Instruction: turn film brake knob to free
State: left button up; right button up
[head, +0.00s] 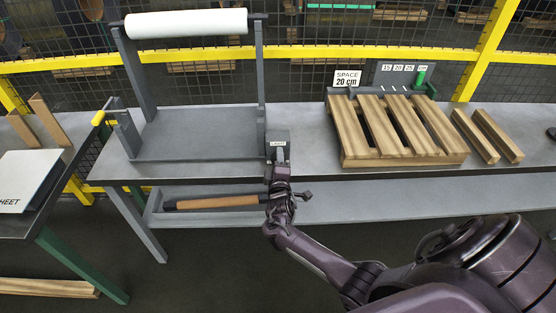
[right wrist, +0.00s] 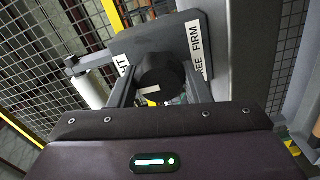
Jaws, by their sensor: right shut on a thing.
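The film brake knob (right wrist: 160,74) is a dark round knob with a white mark on it, seen in the right wrist view. My right gripper (right wrist: 161,88) is shut on the knob, one finger on each side. In the head view my right gripper (head: 280,158) is at the small grey brake box (head: 277,137) on the film stand's right side, and hides the knob. My left gripper is not in view.
A white film roll (head: 186,22) sits atop the grey stand (head: 190,130) on the bench. A wooden pallet (head: 385,140) and two loose slats (head: 487,135) lie to the right. A brown-handled bar (head: 218,202) lies on the lower shelf. A yellow-framed mesh fence stands behind.

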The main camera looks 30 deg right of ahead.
dwell(0.5)
jog(key=o, duration=1)
jog(key=shift+s, duration=0.1)
jog(key=v, duration=0.7)
jog(key=shift+s+a, duration=0.2)
jog(key=shift+s, duration=0.1)
jog(key=shift+f, duration=0.15)
